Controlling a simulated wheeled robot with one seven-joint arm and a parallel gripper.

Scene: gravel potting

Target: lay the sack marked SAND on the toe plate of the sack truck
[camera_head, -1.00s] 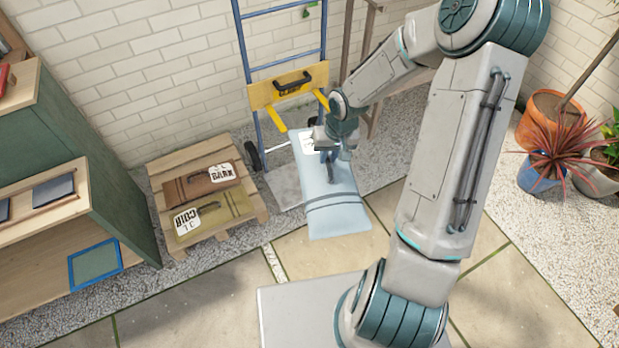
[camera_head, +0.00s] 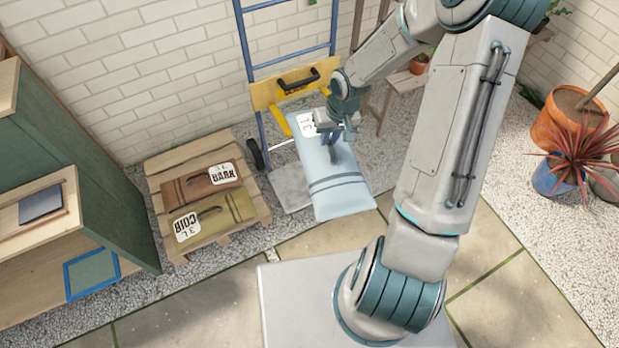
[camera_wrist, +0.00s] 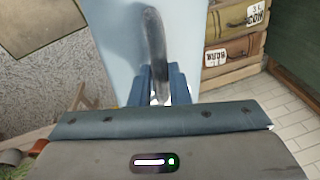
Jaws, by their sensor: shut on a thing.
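A pale blue sack (camera_head: 338,184) hangs flat from my gripper (camera_head: 336,146), which is shut on its dark handle. Part of a white label with "3 L" shows at its far end; the name is hidden behind my gripper. The wrist view shows the sack (camera_wrist: 112,45) and handle (camera_wrist: 155,45) between the fingers (camera_wrist: 160,88). The blue-framed sack truck (camera_head: 243,45) stands by the wall. Its grey toe plate (camera_head: 289,188) shows left of the sack, which covers its right part. I cannot tell whether they touch.
Left of the truck, a wooden pallet (camera_head: 165,160) bears a brown BARK sack (camera_head: 190,188) and an olive COIR sack (camera_head: 235,207). A green shelf unit (camera_head: 90,170) stands far left. Potted plants (camera_head: 575,125) stand right. Paving in front is clear.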

